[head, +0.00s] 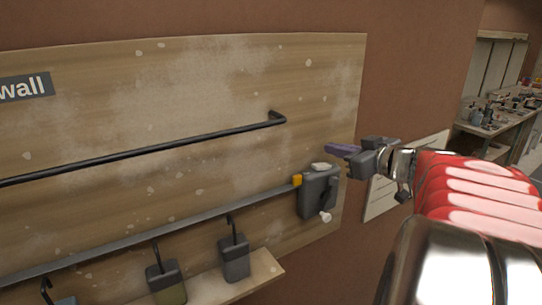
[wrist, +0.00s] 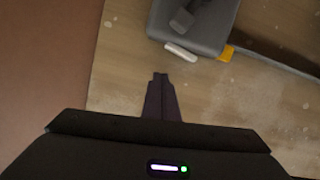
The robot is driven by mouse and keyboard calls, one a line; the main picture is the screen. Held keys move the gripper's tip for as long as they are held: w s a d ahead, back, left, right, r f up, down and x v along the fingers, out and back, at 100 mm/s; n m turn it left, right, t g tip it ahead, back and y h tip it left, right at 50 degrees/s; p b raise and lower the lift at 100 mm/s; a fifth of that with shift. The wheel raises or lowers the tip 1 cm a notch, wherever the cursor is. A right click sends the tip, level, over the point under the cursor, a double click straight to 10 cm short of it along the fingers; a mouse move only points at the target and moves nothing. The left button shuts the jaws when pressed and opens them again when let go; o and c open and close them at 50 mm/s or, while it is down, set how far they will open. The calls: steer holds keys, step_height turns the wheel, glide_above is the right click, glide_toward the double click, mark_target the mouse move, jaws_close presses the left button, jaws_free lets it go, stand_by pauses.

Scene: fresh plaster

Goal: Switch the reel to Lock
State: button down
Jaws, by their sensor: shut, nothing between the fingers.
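The reel appears to be the dark grey box (head: 315,195) fixed to the wooden board at the right end of a flat rail. It also shows at the top of the wrist view (wrist: 205,30). It has a pale piece (head: 320,166) on top, a yellow tab (head: 297,180) at its left side, a dark lever-like part (head: 331,186) on its front and a white knob (head: 325,217) below. No lock marking is readable. My gripper (head: 328,149) is shut and empty, just above the box and apart from it. In the wrist view its closed fingertips (wrist: 160,75) are near the pale piece (wrist: 180,51).
A black bar (head: 150,147) runs across the board (head: 200,70) above the rail (head: 150,233). Several dark boxes (head: 234,258) hang on hooks below the rail, over a wooden ledge (head: 262,272). A white sheet (head: 385,196) is on the wall to the right. A cluttered workbench (head: 500,120) stands far right.

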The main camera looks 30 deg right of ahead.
steer(key=d+v, duration=0.1)
steer(key=v, duration=0.9)
steer(key=shift+r, duration=0.3)
